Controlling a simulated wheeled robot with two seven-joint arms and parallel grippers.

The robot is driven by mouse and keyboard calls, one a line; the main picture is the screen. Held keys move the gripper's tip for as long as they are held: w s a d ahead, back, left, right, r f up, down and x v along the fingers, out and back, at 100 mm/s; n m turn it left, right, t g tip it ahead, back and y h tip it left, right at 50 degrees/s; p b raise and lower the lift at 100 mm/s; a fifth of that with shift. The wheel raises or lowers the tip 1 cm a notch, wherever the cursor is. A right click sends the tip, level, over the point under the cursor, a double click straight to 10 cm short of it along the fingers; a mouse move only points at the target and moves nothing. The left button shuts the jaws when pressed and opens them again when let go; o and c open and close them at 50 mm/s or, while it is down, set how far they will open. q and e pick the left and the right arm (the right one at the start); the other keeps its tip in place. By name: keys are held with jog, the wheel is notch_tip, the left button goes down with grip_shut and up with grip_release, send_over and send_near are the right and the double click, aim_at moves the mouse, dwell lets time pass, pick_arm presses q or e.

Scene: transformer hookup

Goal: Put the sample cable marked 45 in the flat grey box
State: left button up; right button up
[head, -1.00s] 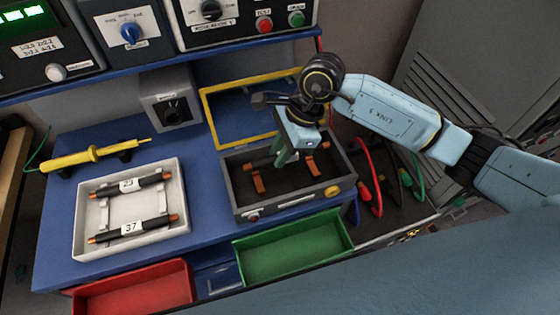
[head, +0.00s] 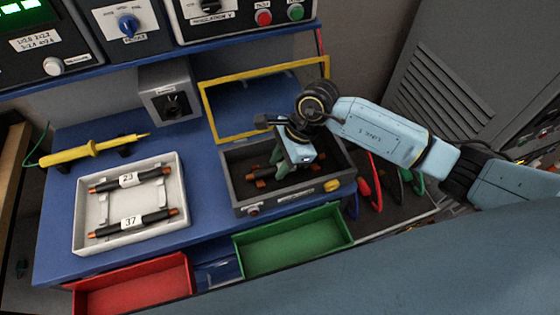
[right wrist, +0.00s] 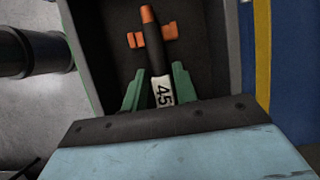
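The sample cable marked 45 (right wrist: 162,92) is black with an orange end and a white label. It is inside the dark grey flat box (head: 240,196), whose yellow-framed lid stands open. In the right wrist view the cable runs lengthwise over an orange clip (right wrist: 137,40) on the box floor. My right gripper (head: 281,166) reaches down into the box. Its green fingers (right wrist: 160,85) close on the cable at the label, one on each side. The cable's other end is hidden in the right wrist view. My left gripper is out of view.
A pale tray (head: 84,245) at left holds cables marked 23 (head: 128,179) and 37 (head: 130,222). A yellow probe (head: 90,151) lies behind it. Red (head: 130,290) and green (head: 292,243) bins are in front. The raised lid frame (head: 205,108) stands behind the box.

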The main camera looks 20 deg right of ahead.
jog(key=shift+o, duration=1.1)
jog(key=shift+r, duration=0.15)
jog(key=v, duration=1.2)
